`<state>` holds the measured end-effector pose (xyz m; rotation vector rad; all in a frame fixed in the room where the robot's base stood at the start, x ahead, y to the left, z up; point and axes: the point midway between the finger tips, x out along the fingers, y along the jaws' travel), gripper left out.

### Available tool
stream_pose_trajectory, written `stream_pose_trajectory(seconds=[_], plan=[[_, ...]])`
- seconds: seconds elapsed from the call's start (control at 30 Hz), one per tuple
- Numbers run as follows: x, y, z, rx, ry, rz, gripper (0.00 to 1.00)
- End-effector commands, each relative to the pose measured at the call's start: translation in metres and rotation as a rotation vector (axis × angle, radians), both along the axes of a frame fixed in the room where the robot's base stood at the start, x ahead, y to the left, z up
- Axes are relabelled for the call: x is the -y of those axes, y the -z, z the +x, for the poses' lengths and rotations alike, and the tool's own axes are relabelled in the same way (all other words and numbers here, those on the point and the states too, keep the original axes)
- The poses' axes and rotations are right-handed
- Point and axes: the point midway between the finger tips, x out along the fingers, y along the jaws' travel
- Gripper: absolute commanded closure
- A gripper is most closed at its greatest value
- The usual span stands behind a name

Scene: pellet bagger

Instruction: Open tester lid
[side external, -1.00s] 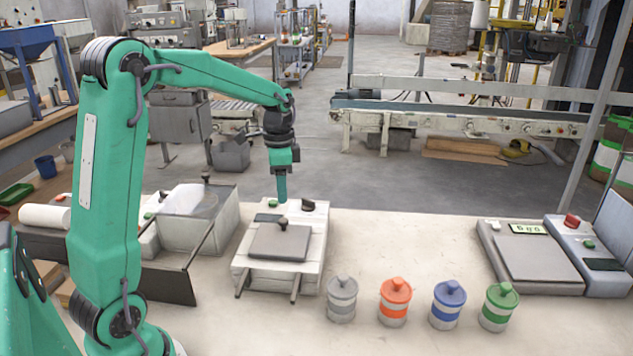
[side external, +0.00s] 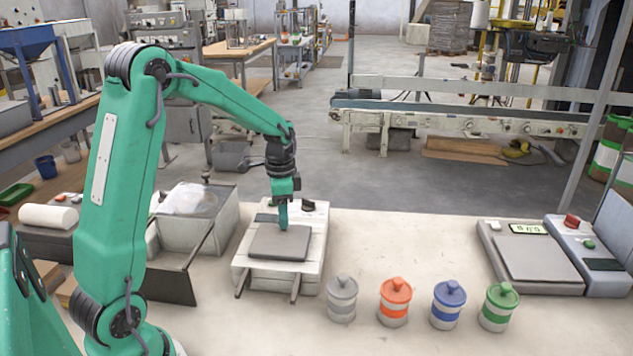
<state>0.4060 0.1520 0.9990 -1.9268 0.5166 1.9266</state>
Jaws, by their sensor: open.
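A white bench device, which looks like the tester (side external: 246,272), stands in the middle of the table with a flat grey lid (side external: 275,245) lying level on its top. My gripper (side external: 283,226) is open and points straight down at the back part of the grey lid. Its fingertips are at the spot of the small dark knob on the lid, and they hide that knob. I cannot tell whether the fingers touch it. A dark knob (side external: 308,205) and a small display (side external: 266,217) sit behind the lid.
To the left is a box-shaped unit (side external: 205,236) with a clear cover and a dark front panel. Several lidded jars, among them an orange one (side external: 395,304), stand to the right. A scale (side external: 540,260) is at the far right. Bare table lies between.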

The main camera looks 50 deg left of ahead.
Motion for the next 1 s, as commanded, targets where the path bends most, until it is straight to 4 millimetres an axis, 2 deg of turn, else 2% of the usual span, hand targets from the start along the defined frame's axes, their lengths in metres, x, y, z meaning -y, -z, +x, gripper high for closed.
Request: stream_pose_trajectory(seconds=[0.13,0.4,0.47,0.63,1.0], plan=[[0.0001,0.0067,-0.0005,-0.001,0.0,0.0,0.55],[0.0002,0.0076,-0.0003,0.0,0.0,0.0,0.55],[0.0002,0.0076,-0.0003,0.0,0.0,0.0,0.65],[0.0001,0.0074,-0.0003,0.0,0.0,0.0,0.99],[0.0078,0.0067,-0.0071,0.0,0.001,0.0,1.0]])
